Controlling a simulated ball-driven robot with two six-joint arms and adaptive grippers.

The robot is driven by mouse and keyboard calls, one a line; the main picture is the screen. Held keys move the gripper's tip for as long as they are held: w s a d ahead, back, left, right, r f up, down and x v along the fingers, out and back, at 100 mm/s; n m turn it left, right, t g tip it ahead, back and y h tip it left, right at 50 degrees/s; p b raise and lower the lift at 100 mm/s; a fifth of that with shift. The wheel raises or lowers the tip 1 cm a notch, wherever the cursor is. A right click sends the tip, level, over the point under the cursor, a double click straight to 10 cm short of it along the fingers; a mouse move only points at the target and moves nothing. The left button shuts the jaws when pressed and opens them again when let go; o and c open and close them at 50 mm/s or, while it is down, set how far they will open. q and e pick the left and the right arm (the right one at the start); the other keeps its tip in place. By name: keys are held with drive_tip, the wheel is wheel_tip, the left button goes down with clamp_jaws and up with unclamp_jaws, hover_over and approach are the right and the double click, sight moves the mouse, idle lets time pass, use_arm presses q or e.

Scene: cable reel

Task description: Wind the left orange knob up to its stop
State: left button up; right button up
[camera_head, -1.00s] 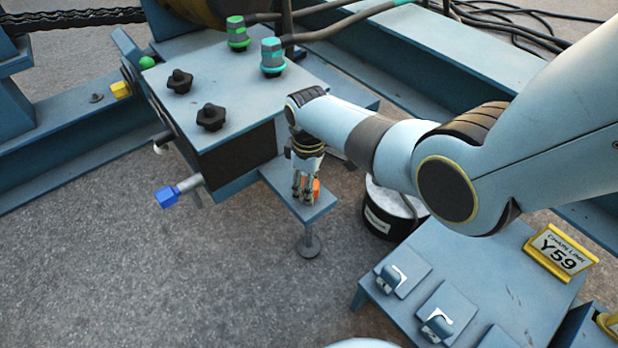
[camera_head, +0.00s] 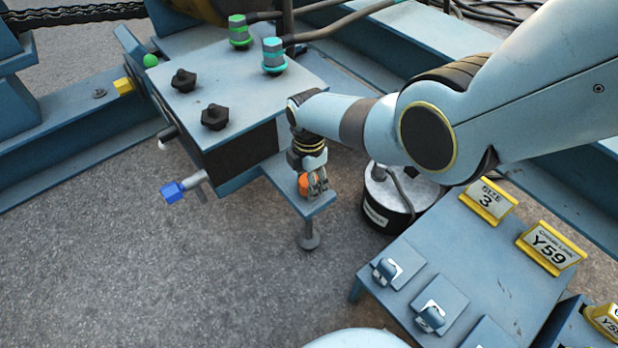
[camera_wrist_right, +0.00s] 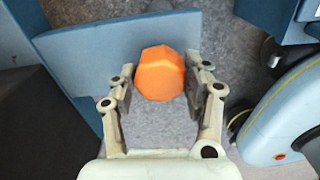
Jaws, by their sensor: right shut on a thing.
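The orange knob (camera_head: 304,181) sits at the end of the narrow blue plate (camera_head: 312,204) that juts out from the reel's control box. It shows as a faceted orange cap (camera_wrist_right: 159,73) between the fingers in the right wrist view. My right gripper (camera_head: 314,188) reaches down to it from above, and in the wrist view its two fingers (camera_wrist_right: 160,80) stand on either side of the knob, shut on it. The fingers hide part of the knob in the head view. My left gripper is not in view.
The box carries two black knobs (camera_head: 184,80), green (camera_head: 240,30) and teal (camera_head: 274,55) cable connectors, and a blue-tipped handle (camera_head: 174,192). A black drum with a pale top (camera_head: 390,194) stands right of the plate. A blue bench with tags (camera_head: 548,246) is at lower right.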

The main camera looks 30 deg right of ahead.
drive_tip(key=n, duration=0.7)
drive_tip(key=shift+n+p, duration=0.3)
drive_tip(key=shift+n, duration=1.3)
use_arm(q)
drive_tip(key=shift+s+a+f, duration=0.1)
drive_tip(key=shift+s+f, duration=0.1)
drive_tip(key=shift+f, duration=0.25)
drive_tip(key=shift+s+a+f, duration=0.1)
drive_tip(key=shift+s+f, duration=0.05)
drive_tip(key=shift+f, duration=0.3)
use_arm(e)
drive_tip(key=shift+n, duration=0.3)
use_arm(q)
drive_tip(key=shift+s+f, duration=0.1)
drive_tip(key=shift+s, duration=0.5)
use_arm(e)
drive_tip(key=o, duration=1.1)
